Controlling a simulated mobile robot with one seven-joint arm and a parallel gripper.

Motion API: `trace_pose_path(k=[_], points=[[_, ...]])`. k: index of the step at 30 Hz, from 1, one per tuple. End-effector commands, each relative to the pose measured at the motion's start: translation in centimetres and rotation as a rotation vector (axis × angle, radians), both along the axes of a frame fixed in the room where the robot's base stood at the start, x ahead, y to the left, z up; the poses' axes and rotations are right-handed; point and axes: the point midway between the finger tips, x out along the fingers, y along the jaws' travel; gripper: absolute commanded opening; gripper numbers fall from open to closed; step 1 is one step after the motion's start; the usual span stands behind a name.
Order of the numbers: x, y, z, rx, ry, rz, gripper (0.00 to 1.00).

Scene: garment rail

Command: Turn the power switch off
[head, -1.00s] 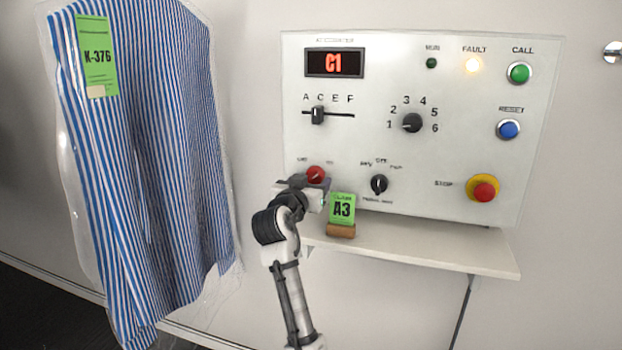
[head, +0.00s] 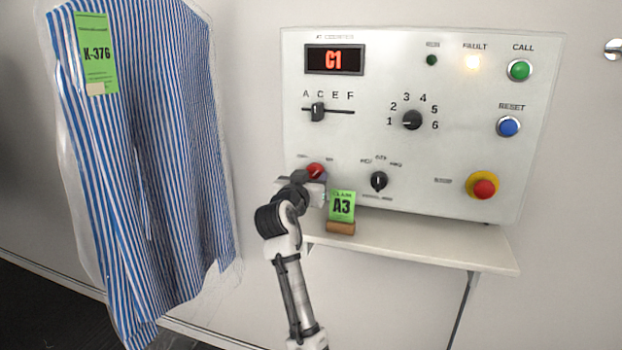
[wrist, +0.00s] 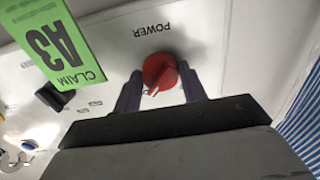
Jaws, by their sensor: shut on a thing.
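The power switch is a red rotary knob (head: 316,170) at the lower left of the white control panel (head: 440,160). In the wrist view the red knob (wrist: 160,70) sits under the upside-down word POWER. Its white pointer mark shows at its lower left in that view. My gripper (wrist: 160,76) has a dark finger on each side of the knob and is shut on it. In the head view my gripper (head: 313,175) covers the knob's lower part. The small position labels beside the knob are too blurred to read.
A green A3 claim tag (head: 341,206) stands in a wooden block (head: 341,228) on the shelf (head: 420,246), close right of my gripper. A black selector knob (head: 379,181) is farther right. A bagged striped shirt (head: 160,160) hangs at left. The fault lamp (head: 473,62) glows.

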Motion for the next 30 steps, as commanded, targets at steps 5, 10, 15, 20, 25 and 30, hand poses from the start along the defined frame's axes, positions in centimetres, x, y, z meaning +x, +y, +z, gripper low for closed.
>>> trace_pose_path(k=[5, 10, 15, 20, 25, 30], points=[[-0.01, -0.02, 0.06, -0.058, 0.021, 0.000, 0.19], [-0.01, -0.04, 0.17, -0.167, 0.056, 0.000, 0.19], [-0.03, -0.09, 0.20, -0.312, 0.105, 0.000, 0.19], [-0.04, -0.13, 0.29, -0.459, 0.151, 0.000, 0.19], [-0.05, -0.16, 0.28, -0.612, 0.202, 0.000, 0.19], [-0.05, -0.20, 0.33, -0.766, 0.251, 0.001, 0.19]])
